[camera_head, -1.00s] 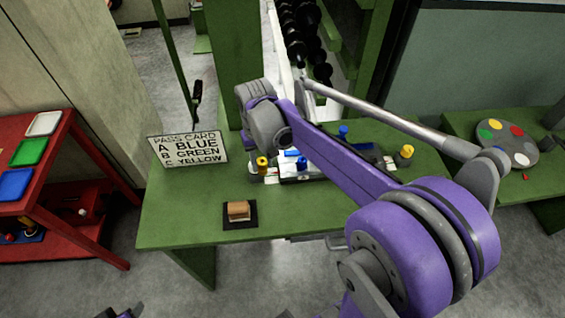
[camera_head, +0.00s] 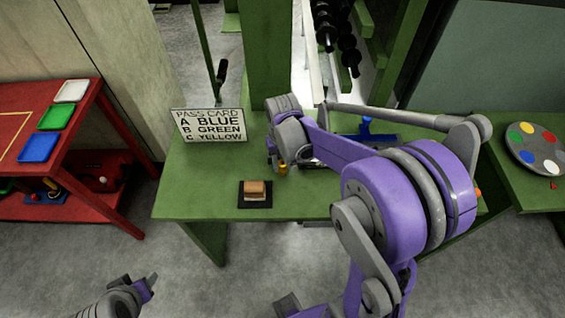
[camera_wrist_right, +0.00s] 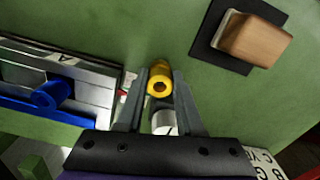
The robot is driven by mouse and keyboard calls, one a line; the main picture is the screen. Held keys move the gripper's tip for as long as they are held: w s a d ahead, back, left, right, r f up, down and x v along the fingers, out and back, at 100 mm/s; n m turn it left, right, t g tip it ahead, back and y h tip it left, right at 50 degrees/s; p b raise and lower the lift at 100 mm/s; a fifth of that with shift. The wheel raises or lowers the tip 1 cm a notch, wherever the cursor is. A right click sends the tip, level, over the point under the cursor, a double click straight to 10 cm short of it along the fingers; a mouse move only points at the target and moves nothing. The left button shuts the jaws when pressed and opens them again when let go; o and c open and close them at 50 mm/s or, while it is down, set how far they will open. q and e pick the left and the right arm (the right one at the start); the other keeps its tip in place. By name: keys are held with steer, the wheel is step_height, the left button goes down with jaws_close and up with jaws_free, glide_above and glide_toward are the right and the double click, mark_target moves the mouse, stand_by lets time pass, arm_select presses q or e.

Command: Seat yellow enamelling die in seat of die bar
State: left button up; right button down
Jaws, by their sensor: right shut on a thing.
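The yellow enamelling die (camera_wrist_right: 160,80), a short cylinder with a hole in its end, sits between the fingertips of my right gripper (camera_wrist_right: 158,92) in the right wrist view. The gripper is shut on it. In the head view the die (camera_head: 283,169) shows as a small yellow spot below my right wrist, over the green bench. The die bar (camera_wrist_right: 88,80), grey with a letter A, lies left of the gripper in the wrist view, apart from the die. A blue cylinder (camera_wrist_right: 52,94) is at it. My right arm hides most of the bar in the head view. My left gripper (camera_head: 148,284) is at the bottom left; its jaws are unclear.
A pass card (camera_head: 209,126) stands on the green bench (camera_head: 200,190). A tan block on a dark pad (camera_head: 255,204) lies near the front edge. A red rack (camera_head: 105,135) with coloured trays is at left. A round palette (camera_head: 538,148) lies at right.

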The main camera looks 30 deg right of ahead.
steer(key=shift+f, duration=0.25)
steer(key=c, duration=0.5)
jaws_free()
steer(key=shift+r, duration=0.1)
steer(key=shift+c, duration=0.2)
